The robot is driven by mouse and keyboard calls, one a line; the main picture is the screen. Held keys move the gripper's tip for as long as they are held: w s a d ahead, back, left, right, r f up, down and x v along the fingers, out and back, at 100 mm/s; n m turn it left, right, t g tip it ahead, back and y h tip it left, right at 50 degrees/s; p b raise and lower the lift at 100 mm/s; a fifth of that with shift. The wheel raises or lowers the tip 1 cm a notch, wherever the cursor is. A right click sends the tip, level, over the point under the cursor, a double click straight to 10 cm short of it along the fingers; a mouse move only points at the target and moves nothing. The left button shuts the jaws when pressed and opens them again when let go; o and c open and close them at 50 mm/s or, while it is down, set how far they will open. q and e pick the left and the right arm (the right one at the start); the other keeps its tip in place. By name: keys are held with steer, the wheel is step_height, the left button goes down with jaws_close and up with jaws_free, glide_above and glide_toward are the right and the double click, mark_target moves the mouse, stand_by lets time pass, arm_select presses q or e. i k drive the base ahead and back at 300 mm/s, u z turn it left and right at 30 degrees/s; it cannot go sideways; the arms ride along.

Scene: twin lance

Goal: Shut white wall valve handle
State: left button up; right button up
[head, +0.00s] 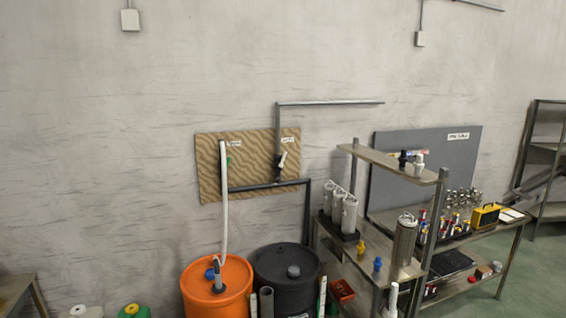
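The white wall valve handle (283,160) shows in the head view on a dark vertical pipe, in front of a tan wavy-patterned wall board (208,170). It is small and looks tilted off the pipe's line, with its upper end to the right. A small white label sits just above it. A green handle-like part (229,161) is on the left of the same board, beside a white vertical pipe (224,200). Neither of my grippers is in view.
An orange drum (205,295) and a black drum (285,272) stand below the board. A metal shelf (400,164) with canisters and fittings stands to their right, and a workbench (505,245) with tools is further right. Bare wall lies left of the board.

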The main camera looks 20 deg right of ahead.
mark_target(281, 165)
steer(key=z, duration=0.35)
steer(key=i, duration=0.55)
steer(key=z, duration=0.55)
steer(key=i, duration=1.8)
steer(key=u, duration=0.8)
